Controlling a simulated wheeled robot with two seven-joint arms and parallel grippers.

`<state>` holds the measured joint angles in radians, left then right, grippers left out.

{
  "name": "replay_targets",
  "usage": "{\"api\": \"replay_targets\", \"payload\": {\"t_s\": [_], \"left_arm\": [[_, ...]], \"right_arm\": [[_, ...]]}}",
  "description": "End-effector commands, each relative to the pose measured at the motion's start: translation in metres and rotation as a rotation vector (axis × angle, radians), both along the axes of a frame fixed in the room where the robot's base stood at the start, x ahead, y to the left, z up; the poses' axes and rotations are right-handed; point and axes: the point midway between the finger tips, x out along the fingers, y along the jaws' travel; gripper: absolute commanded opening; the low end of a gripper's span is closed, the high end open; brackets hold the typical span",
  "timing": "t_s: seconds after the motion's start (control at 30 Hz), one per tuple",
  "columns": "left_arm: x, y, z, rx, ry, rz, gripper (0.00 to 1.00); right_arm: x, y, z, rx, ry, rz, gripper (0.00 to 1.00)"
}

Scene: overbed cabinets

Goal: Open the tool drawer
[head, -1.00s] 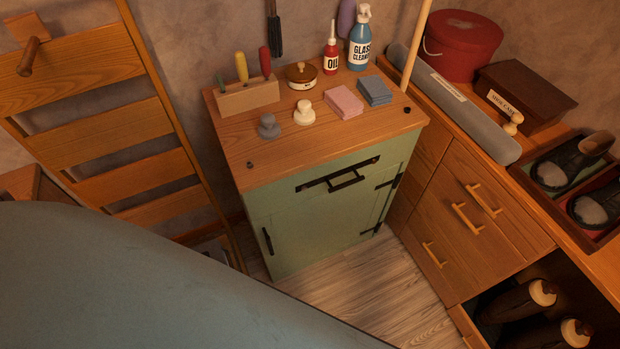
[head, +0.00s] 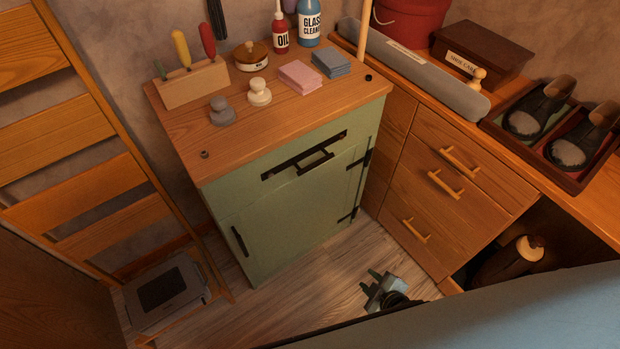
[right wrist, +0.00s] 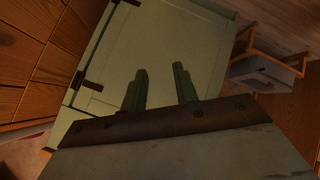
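The green cabinet (head: 290,215) stands against the wall with a wooden top. My left gripper is not in view.
A wooden drawer unit (head: 450,190) stands to the right, its drawers shut. A grey case (head: 165,290) lies at lower left. A large blue-grey surface covers the lower right. Floor (head: 330,265) before the cabinet is clear.

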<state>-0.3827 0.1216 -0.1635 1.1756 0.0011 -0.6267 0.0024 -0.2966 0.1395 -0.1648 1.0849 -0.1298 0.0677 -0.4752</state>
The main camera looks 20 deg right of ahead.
Motion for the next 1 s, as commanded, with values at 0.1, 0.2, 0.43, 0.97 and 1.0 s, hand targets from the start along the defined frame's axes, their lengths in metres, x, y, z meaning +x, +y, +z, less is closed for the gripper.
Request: {"api": "replay_targets", "payload": {"t_s": [0.1,0.2,0.43,0.97,1.0], "left_arm": [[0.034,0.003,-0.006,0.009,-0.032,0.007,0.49],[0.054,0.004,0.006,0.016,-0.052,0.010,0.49],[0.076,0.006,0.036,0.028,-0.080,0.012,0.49],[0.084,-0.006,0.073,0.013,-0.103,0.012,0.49],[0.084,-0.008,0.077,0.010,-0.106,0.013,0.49]], "right_arm": [[0.072,0.008,0.036,-0.148,-0.322,0.174,0.29],[0.108,0.017,0.083,-0.288,-0.566,0.283,0.29],[0.136,0.033,0.169,-0.552,-0.955,0.402,0.29],[0.194,0.059,0.209,-0.633,-1.063,0.422,0.29],[0.202,0.062,0.210,-0.632,-1.063,0.421,0.29]]}}
